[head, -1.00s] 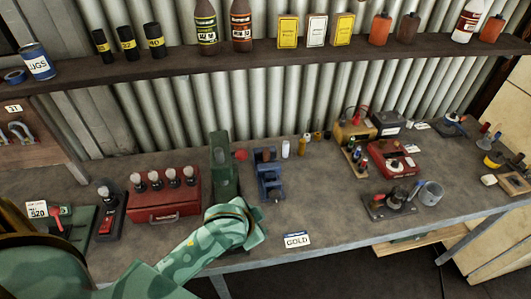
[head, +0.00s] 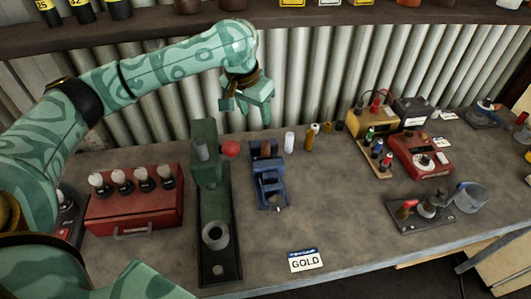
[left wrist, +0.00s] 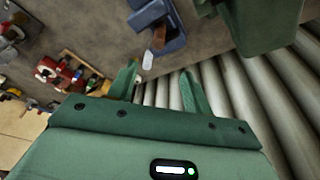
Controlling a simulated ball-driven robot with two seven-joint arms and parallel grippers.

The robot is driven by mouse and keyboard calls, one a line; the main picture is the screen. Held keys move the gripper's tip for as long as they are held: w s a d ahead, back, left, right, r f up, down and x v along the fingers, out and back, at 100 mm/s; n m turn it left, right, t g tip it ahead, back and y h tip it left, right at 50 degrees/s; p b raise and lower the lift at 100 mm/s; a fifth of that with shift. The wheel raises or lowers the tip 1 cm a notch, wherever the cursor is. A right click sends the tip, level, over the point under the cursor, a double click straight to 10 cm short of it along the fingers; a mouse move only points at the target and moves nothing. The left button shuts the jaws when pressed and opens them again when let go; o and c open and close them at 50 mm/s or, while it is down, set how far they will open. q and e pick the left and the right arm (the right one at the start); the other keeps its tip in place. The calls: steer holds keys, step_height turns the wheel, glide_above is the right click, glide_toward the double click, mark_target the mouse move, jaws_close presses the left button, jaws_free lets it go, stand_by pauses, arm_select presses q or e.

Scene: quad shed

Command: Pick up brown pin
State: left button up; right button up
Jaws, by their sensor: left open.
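A brown upright cylinder (head: 310,139), which looks like the brown pin, stands on the bench near the corrugated wall, just right of a white cylinder (head: 289,142). My left gripper (head: 247,112) is open and empty, above the back of the bench, left of the pin and apart from it. In the left wrist view the open fingers (left wrist: 158,72) frame the wall, and the white cylinder (left wrist: 148,60) shows beyond them. The pin is not clear there, possibly hidden behind a finger. My right gripper is not in view.
A blue vise-like fixture (head: 268,178) and a tall green press (head: 206,160) with a red knob stand close to the left. Small dark and yellow pieces (head: 327,127) stand behind the pin. A shelf (head: 160,37) runs above. The bench front by the GOLD card (head: 306,261) is clear.

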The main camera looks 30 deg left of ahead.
arm_select(q)
steer(key=b, duration=0.3)
glide_above(264, 143)
steer(key=s, duration=0.2)
step_height(264, 143, down, 8)
steer(key=shift+w+a+f, duration=0.1)
steer(key=shift+w+f, duration=0.2)
steer(key=shift+f, duration=0.2)
steer(key=b+x, duration=0.2)
steer(key=x, duration=0.3)
steer(key=shift+f+b, duration=0.2)
steer(key=shift+b, duration=0.1)
steer(key=shift+r, duration=0.1)
jaws_close()
